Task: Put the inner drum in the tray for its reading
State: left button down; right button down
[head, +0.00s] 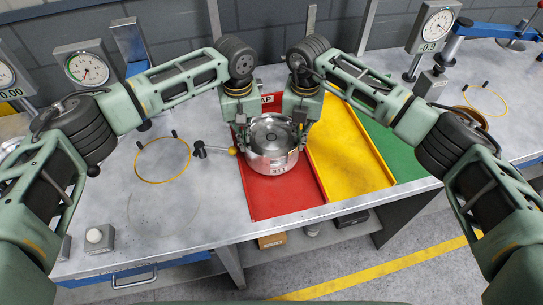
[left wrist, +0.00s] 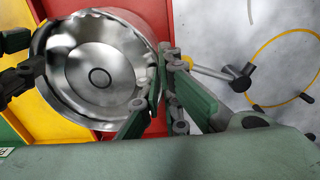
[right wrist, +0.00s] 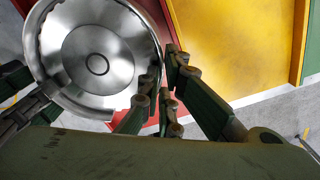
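The inner drum (head: 272,160) is a shiny round metal drum with an open top and a dark number on its front. It is upright over the red tray (head: 285,201); I cannot tell whether it touches the tray. My left gripper (head: 243,138) is at its left rim, and my right gripper (head: 304,132) is at its right rim. In the left wrist view, the fingers (left wrist: 161,75) close on either side of the drum's wall (left wrist: 140,50). In the right wrist view, the fingers (right wrist: 164,75) likewise straddle the wall (right wrist: 135,30). The contact points are partly hidden.
A yellow tray (head: 350,160) and a green tray (head: 399,153) lie to the right. A yellow-tipped handle (head: 217,150) lies close left of the drum. Yellow rings (head: 162,181) and dial gauges (head: 88,69) stand around.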

pick_arm(q)
jog(key=shift+d+f+b, duration=0.15)
jog(key=shift+d+b, duration=0.25)
jog(key=shift+d, duration=0.25)
pick_arm(e)
jog(key=shift+s+a+f, duration=0.1)
jog(key=shift+a+f, duration=0.1)
jog(key=shift+a, duration=0.45)
pick_arm(q)
jog(key=c, duration=2.4)
grip_release()
jog(key=shift+s+f, duration=0.1)
jog(key=shift+f, duration=0.05)
pick_arm(e)
jog(key=c, duration=2.4)
grip_release()
jog(key=shift+s+f, duration=0.1)
jog(key=shift+f, duration=0.05)
pick_arm(q)
jog(key=o, duration=0.4)
jog(key=shift+s+a, duration=0.1)
jog(key=shift+a, duration=0.05)
pick_arm(e)
jog(key=o, duration=0.4)
jog(key=shift+d, duration=0.15)
pick_arm(q)
jog(key=shift+a, duration=0.15)
pick_arm(e)
jog(key=shift+s+d, duration=0.1)
jog(key=shift+d, duration=0.1)
